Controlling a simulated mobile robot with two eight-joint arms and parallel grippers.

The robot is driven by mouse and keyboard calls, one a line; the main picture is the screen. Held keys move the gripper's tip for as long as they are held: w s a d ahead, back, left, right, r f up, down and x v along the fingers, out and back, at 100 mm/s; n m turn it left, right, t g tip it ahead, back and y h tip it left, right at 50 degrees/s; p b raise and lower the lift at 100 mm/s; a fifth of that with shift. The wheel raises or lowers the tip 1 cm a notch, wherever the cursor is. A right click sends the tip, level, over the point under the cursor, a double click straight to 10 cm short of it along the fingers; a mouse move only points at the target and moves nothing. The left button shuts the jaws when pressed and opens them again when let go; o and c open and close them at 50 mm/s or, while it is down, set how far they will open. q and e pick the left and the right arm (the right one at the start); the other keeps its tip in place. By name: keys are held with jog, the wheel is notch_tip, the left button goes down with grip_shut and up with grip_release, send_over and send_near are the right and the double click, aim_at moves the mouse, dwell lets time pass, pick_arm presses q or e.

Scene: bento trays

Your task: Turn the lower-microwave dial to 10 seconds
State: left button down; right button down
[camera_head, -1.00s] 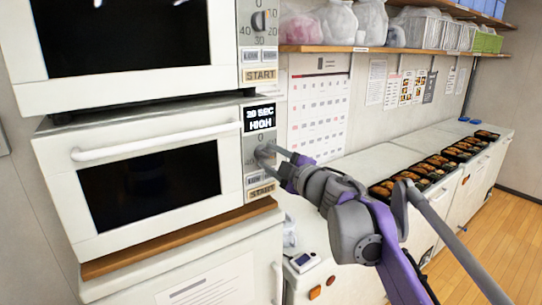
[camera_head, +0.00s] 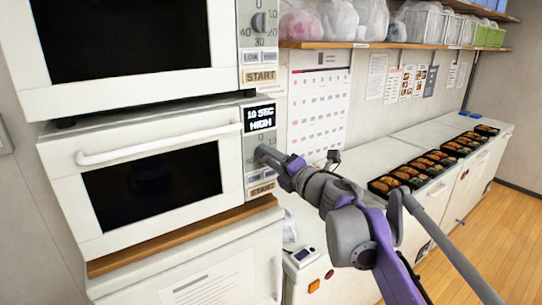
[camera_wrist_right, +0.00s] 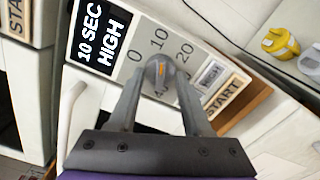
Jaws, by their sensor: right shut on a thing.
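The lower microwave (camera_head: 60,160) is white with its door closed. Its display (camera_head: 259,117) reads 10 SEC HIGH, and it also shows in the right wrist view (camera_wrist_right: 100,38). The dial (camera_wrist_right: 158,73) is a grey knob with an orange mark, with numbers 0, 10 and 20 around it. My right gripper (camera_head: 262,152) is at the dial; in the right wrist view its two fingers (camera_wrist_right: 158,82) close on either side of the knob. In the head view the gripper hides most of the dial. The START button (camera_wrist_right: 225,97) is below the dial. My left gripper is not in view.
An upper microwave (camera_head: 225,60) stands above the lower one. A white counter (camera_head: 420,130) with several bento trays (camera_head: 410,175) runs along the right wall. A shelf (camera_head: 400,48) with bags and baskets hangs above. A yellow object (camera_wrist_right: 280,42) lies right in the wrist view.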

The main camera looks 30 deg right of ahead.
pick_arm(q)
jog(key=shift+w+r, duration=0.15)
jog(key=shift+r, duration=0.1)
pick_arm(e)
jog(key=shift+n, duration=0.6)
jog(key=shift+c, duration=1.7)
grip_release()
jog(key=shift+s, duration=0.15)
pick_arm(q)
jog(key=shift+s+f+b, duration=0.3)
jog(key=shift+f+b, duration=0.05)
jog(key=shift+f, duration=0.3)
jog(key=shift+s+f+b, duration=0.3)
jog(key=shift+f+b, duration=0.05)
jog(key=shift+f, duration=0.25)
pick_arm(e)
jog(key=s, duration=1)
jog(key=shift+s+d, duration=0.3)
jog(key=shift+d, duration=0.1)
